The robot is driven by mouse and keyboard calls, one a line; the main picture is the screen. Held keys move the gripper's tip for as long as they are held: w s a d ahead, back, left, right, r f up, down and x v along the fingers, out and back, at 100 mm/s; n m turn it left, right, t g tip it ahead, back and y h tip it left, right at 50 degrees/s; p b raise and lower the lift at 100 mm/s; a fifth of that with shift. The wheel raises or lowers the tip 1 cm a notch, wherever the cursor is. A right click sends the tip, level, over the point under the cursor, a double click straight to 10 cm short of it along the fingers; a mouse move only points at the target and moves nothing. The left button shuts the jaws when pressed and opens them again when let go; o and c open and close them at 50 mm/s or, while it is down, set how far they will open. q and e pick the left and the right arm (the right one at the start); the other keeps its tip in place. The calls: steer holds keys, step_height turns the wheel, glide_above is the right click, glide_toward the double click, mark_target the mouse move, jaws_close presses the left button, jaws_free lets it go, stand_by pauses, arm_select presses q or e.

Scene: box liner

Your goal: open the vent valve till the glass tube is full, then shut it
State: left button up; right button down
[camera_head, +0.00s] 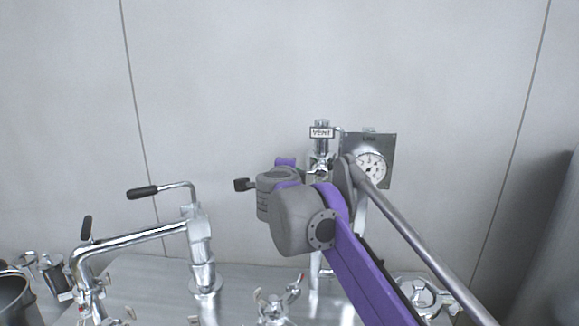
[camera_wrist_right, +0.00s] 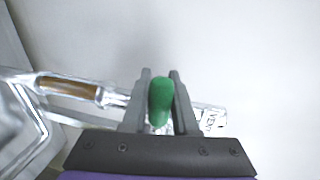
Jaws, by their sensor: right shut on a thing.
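The vent valve (camera_head: 320,160) stands at the back centre under a small VENT label (camera_head: 321,132); my right arm covers its lower part. In the right wrist view, my right gripper (camera_wrist_right: 161,76) is shut on a green handle (camera_wrist_right: 160,101), one finger on each side. The glass tube (camera_wrist_right: 68,88) lies left of the fingers in that view, with brown liquid along a stretch of it. I cannot tell how full it is. In the head view my right gripper and the tube are hidden behind my arm. My left gripper is not in view.
A bent pipe with a black-gripped lever (camera_head: 142,192) stands at left. Clamps and fittings (camera_head: 272,306) lie on the metal top. A plain wall is behind.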

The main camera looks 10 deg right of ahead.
steer(key=shift+f, duration=0.1)
stand_by(0.4)
steer(key=c, duration=0.7)
jaws_free()
steer(key=v, duration=1)
steer(key=shift+s+a, duration=0.1)
steer(key=shift+s, duration=0.3)
steer(key=shift+r, duration=0.2)
